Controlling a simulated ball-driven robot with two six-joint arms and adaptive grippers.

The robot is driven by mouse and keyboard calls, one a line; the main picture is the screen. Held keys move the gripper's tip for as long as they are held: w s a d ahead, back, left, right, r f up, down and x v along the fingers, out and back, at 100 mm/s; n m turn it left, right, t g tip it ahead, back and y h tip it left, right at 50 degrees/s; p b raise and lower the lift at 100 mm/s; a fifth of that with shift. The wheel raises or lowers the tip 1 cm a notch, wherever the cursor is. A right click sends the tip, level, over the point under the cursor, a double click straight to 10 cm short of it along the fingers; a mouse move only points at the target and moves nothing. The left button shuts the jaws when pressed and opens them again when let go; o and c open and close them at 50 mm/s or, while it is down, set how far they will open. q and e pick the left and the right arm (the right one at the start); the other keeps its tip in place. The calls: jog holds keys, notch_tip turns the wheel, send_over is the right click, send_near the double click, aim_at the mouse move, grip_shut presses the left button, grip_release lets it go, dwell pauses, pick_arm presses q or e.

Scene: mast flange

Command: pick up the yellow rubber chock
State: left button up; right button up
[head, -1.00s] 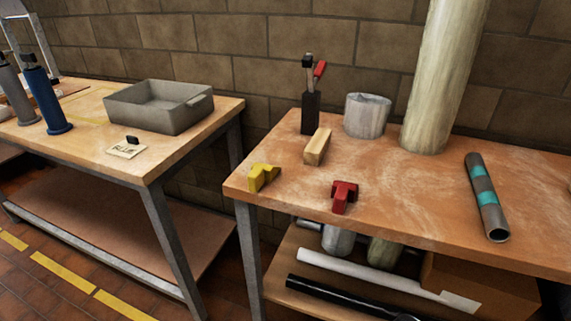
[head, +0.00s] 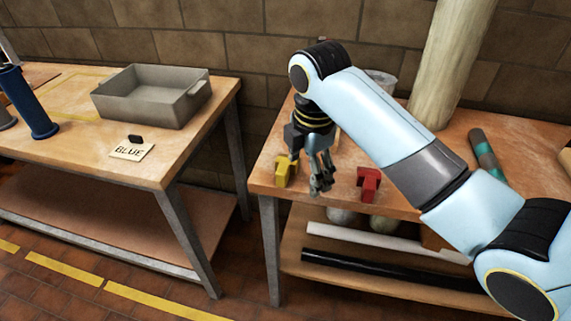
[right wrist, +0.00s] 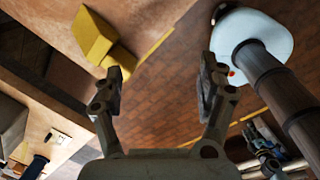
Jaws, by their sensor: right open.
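The yellow rubber chock (head: 284,171) sits near the front left corner of the right-hand table. My right gripper (head: 320,186) hangs beside it, just to its right, pointing down, and hides none or little of it. In the right wrist view the yellow chock (right wrist: 98,38) lies at the upper left, outside the fingers and beyond the left finger. My right gripper (right wrist: 160,82) is open with nothing between its fingers.
A red chock (head: 368,184) stands right of the gripper on the same table (head: 440,160). A grey-teal tube (head: 484,152) lies further right. A grey tray (head: 150,95) and a "BLUE" card (head: 131,151) are on the left table, across a gap.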

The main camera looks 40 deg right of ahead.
aim_at(286, 161)
jog(key=w+d+r+n+g, duration=0.15)
jog(key=w+r+n, duration=0.25)
jog(key=w+n, duration=0.5)
jog(key=shift+y, duration=0.3)
notch_tip(286, 161, down, 4)
jog(key=shift+w+f, duration=0.15)
jog(key=f, duration=0.5)
jog(key=shift+s+a+f, duration=0.15)
jog(key=shift+s+f, duration=0.1)
jog(key=shift+f, duration=0.1)
jog(key=c, duration=1.2)
jog(key=shift+r, duration=0.1)
jog(key=shift+c, duration=0.6)
jog(key=shift+r, duration=0.1)
